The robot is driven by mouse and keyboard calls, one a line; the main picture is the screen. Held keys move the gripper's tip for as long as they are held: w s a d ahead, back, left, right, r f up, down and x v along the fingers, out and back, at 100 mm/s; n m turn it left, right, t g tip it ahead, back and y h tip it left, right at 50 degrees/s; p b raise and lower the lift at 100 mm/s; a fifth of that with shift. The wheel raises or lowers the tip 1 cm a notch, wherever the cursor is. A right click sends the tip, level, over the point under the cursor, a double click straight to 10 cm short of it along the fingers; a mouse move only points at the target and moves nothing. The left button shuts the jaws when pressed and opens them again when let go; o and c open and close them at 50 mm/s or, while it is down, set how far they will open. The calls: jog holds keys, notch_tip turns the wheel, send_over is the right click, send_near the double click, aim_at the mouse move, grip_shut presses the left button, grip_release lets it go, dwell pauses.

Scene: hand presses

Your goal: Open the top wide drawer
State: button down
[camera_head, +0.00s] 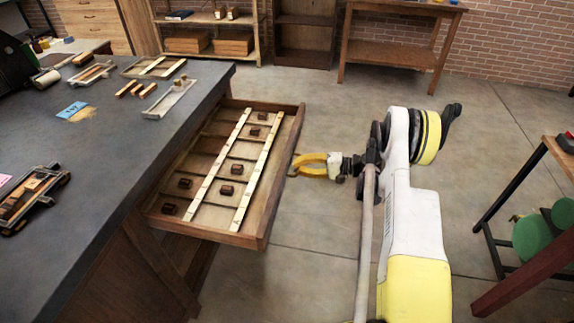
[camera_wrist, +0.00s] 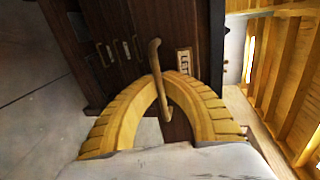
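The top wide drawer (camera_head: 268,208) is pulled well out from the dark-topped workbench (camera_head: 100,130), and its inside shows. It holds two pale strips (camera_head: 217,165) and several small dark blocks. My gripper (camera_head: 293,168) is at the middle of the drawer's front face. In the wrist view, its yellow fingers (camera_wrist: 166,84) arch together around the curved brass handle (camera_wrist: 155,56), with their tips meeting at it. The handle is mostly hidden in the head view. A small label plate (camera_wrist: 184,62) is beside the handle.
Framed trays and wooden pieces lie on the bench top, with a blue card (camera_head: 72,109). The floor (camera_head: 310,240) right of the drawer is clear. A dark-framed stand with green round parts (camera_head: 533,237) is at the far right. Shelves line the back wall.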

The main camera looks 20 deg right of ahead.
jog(key=shift+v, duration=1.4)
jog(key=shift+f, duration=0.2)
jog(key=c, duration=1.6)
grip_release()
jog(key=shift+o, duration=0.2)
jog(key=v, duration=1.2)
